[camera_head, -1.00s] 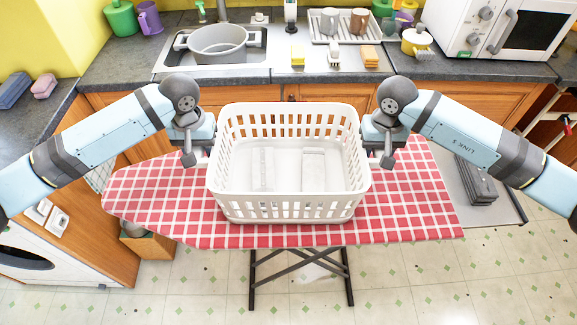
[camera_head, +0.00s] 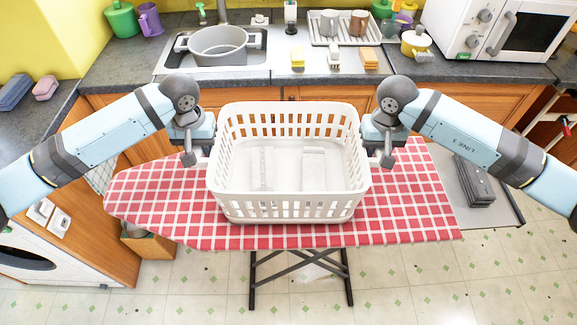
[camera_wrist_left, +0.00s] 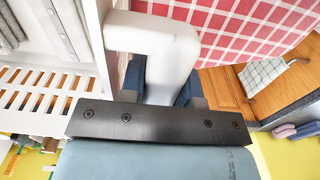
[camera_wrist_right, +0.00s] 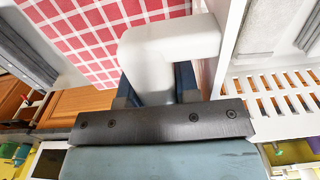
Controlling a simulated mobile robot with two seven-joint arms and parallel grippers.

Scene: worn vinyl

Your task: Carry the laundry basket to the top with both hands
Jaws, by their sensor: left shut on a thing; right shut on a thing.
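The white laundry basket (camera_head: 290,212) is upright in the middle of the head view, over the red checked ironing board (camera_head: 410,205). Folded white items lie inside it. My left gripper (camera_head: 205,152) is at the basket's left side, shut on its left handle, which shows in the left wrist view (camera_wrist_left: 160,45). My right gripper (camera_head: 374,152) is at the right side, shut on the right handle, seen in the right wrist view (camera_wrist_right: 160,50). I cannot tell whether the basket's bottom touches the board.
Behind the board is a grey counter (camera_head: 120,68) with a sink, a grey pot (camera_head: 218,45), a dish rack (camera_head: 345,30) and a white microwave (camera_head: 515,30). A washing machine (camera_head: 45,265) stands at the lower left. The tiled floor in front is mostly clear.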

